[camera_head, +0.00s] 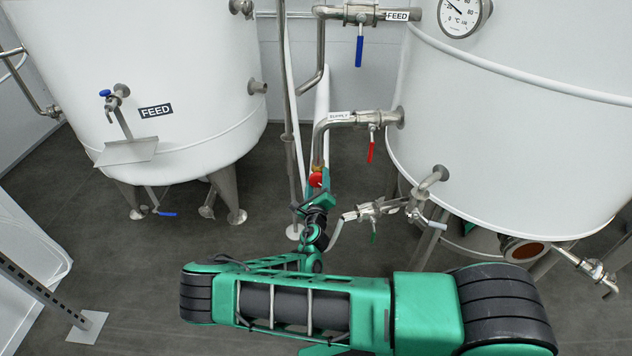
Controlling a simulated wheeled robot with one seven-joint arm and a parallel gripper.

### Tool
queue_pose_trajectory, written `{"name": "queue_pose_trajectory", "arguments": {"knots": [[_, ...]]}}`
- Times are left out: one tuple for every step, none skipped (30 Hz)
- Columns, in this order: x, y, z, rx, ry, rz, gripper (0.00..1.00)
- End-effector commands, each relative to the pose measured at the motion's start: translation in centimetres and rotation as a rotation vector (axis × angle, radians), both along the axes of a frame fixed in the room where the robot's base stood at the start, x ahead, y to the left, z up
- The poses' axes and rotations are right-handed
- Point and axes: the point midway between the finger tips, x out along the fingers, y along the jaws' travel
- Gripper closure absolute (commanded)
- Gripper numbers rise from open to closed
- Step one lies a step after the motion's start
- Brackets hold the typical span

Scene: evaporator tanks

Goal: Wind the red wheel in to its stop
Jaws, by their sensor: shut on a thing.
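The red wheel (315,179) is small and sits low on the pipework between the two tanks, just under a brass-coloured fitting. My green arm reaches across the floor to it. My gripper (318,188) is at the wheel and shut on it, seen from behind. Its fingers are mostly hidden by the wrist and the wheel, so the exact hold does not show. How far the wheel is wound does not show either.
A supply pipe with a red lever (370,150) runs just above right. A lower valve with a green lever (373,237) lies close right of my wrist. A vertical pipe (287,90) stands close left. White tanks flank both sides; the floor at left (130,270) is clear.

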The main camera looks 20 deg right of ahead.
Motion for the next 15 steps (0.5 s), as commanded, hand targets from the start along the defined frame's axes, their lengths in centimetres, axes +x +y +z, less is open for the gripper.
{"name": "queue_pose_trajectory", "arguments": {"knots": [[0.04, 0.68, -0.25, -0.037, 0.017, 0.014, 0.73], [0.05, 0.69, -0.26, -0.064, 0.026, 0.014, 0.73], [0.05, 0.7, -0.26, -0.099, 0.037, 0.014, 0.73], [0.05, 0.7, -0.27, -0.126, 0.046, 0.014, 0.73], [0.06, 0.71, -0.26, -0.152, 0.054, 0.014, 0.73], [0.06, 0.71, -0.25, -0.185, 0.064, 0.015, 0.73], [0.06, 0.71, -0.26, -0.21, 0.072, 0.015, 0.73], [0.08, 0.72, -0.26, -0.234, 0.079, 0.016, 0.73], [0.07, 0.73, -0.27, -0.264, 0.089, 0.016, 0.73], [0.07, 0.73, -0.29, -0.286, 0.097, 0.016, 0.73], [0.07, 0.74, -0.3, -0.306, 0.104, 0.016, 0.73], [0.07, 0.76, -0.31, -0.333, 0.112, 0.017, 0.73], [0.07, 0.76, -0.31, -0.352, 0.119, 0.017, 0.73], [0.08, 0.78, -0.31, -0.369, 0.124, 0.017, 0.73], [0.08, 0.78, -0.3, -0.392, 0.131, 0.017, 0.73]]}}
